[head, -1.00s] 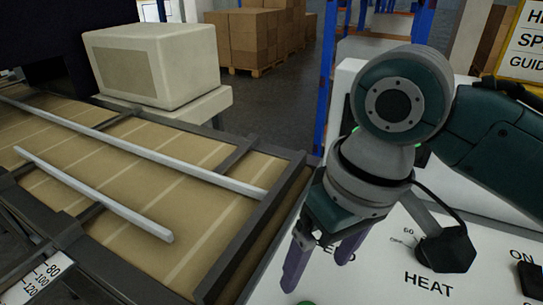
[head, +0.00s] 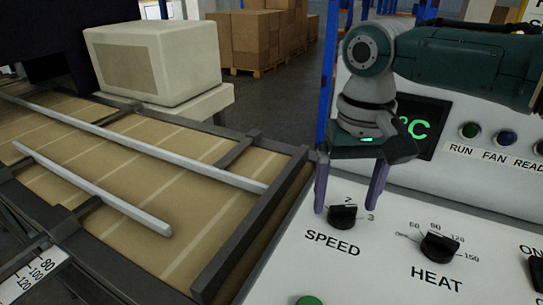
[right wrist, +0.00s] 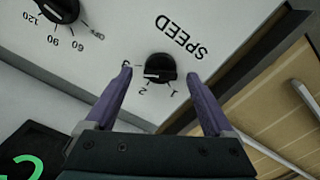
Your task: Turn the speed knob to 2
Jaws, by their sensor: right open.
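The black speed knob (head: 343,216) sits on the white panel above the word SPEED, with the figures 2 and 3 showing around it. In the right wrist view the knob (right wrist: 160,66) has 1, 2 and 3 around it; a pale mark lies on its face, but I cannot tell surely which figure it points to. My right gripper (head: 347,207) is open above the knob, pointing down. Its purple fingers stand one on each side of the knob in the right wrist view (right wrist: 160,73), with gaps between. My left gripper is out of view.
The heat knob (head: 440,247) is to the right of the speed knob. A dark display (head: 425,128) and several round lamps are behind on the upright panel. A conveyor (head: 215,165) with pale rails runs at the left. A green button (head: 309,300) is near the front.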

